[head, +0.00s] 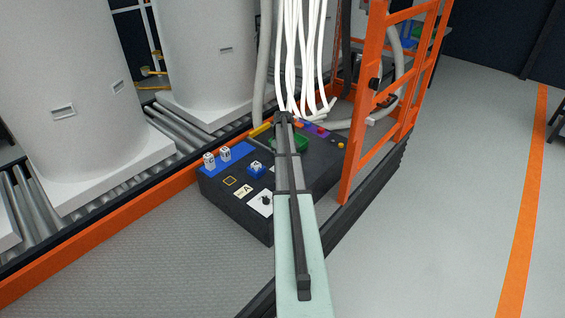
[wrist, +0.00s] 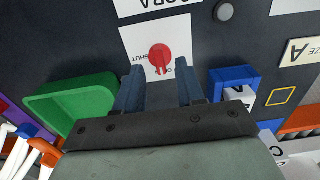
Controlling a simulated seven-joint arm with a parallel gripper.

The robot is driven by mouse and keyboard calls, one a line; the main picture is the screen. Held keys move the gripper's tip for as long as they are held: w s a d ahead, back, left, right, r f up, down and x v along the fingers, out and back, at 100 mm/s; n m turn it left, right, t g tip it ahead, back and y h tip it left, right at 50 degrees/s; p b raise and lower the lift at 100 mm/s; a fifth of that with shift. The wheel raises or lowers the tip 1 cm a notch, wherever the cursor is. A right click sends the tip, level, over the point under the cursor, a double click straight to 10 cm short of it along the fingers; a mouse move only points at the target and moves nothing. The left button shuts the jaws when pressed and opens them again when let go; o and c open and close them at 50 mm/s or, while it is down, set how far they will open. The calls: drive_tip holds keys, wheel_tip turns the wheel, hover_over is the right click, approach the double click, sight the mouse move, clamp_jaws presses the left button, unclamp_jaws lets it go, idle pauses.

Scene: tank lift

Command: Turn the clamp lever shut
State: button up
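A red round-ended lever (wrist: 159,55) sits on a white card (wrist: 134,43) with upside-down lettering that includes SHUT, on a dark panel (wrist: 70,40) in the wrist view. I take it as the clamp lever. My gripper (wrist: 160,67) is open, its two blue-grey fingers pointing at the card, one on each side of the lever's lower end. I cannot tell whether they touch it or how far above it they are. In the head view my arm covers this spot, and the lever is hidden.
A green tray (wrist: 70,96) is close left of the fingers, a blue holder (wrist: 234,75) with a white block close right. In the head view the dark console (head: 232,208) stands beside an orange frame (head: 372,90), with white hoses (head: 303,60) hanging above.

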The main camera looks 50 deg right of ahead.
drive_tip(key=shift+f, duration=1.2)
clamp_jaws()
